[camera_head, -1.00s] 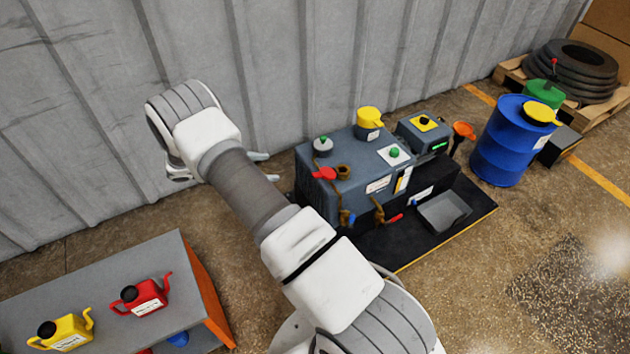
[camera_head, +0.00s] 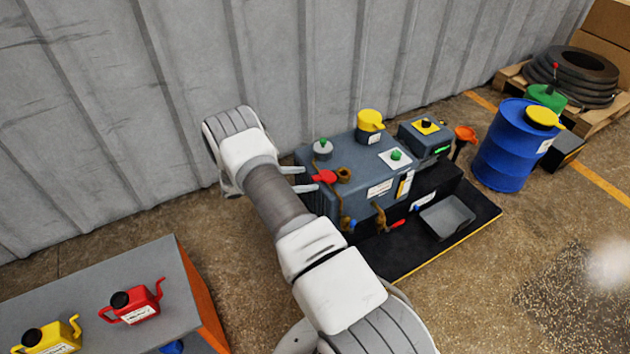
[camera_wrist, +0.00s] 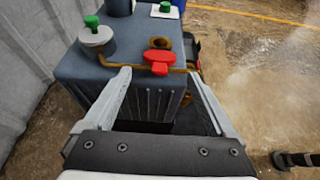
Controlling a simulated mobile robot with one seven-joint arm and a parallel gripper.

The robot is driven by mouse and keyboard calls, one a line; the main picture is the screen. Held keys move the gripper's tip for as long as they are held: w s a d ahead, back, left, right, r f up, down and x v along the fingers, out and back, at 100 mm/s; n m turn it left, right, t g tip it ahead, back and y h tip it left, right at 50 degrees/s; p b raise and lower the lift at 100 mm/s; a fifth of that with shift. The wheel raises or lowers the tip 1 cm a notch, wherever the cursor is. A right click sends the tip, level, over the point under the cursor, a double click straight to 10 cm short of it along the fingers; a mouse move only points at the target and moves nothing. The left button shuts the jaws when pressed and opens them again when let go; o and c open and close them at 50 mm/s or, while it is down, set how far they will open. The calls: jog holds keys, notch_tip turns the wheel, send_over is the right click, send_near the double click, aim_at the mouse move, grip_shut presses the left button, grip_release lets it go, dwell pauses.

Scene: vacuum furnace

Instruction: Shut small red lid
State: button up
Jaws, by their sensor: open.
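The small red lid (camera_head: 325,177) is at the left edge of the grey machine's top, next to a brown round port (camera_head: 344,174). The lid stands open, off the port, whose dark hole shows. In the wrist view, the red lid (camera_wrist: 160,62) is just beyond my fingertips, and the port (camera_wrist: 160,42) lies behind it. My gripper (camera_head: 310,178) is open and empty, reaching from the left towards the lid. In the wrist view its fingers (camera_wrist: 160,73) lie on either side of the lid's near end; I cannot tell whether they touch it.
A grey knob with a green top (camera_wrist: 96,36) stands left of the lid. A yellow-lidded filler (camera_head: 370,122) and a control box (camera_head: 425,135) are farther back. A brown pipe (camera_wrist: 120,65) runs along the machine's near edge. A table (camera_head: 150,265) with red and yellow cans is at lower left.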

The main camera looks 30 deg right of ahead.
aim_at(313, 178)
jog(key=shift+b+x, duration=0.4)
jog(key=shift+x, duration=1.8)
jog(key=shift+c, duration=0.2)
grip_shut()
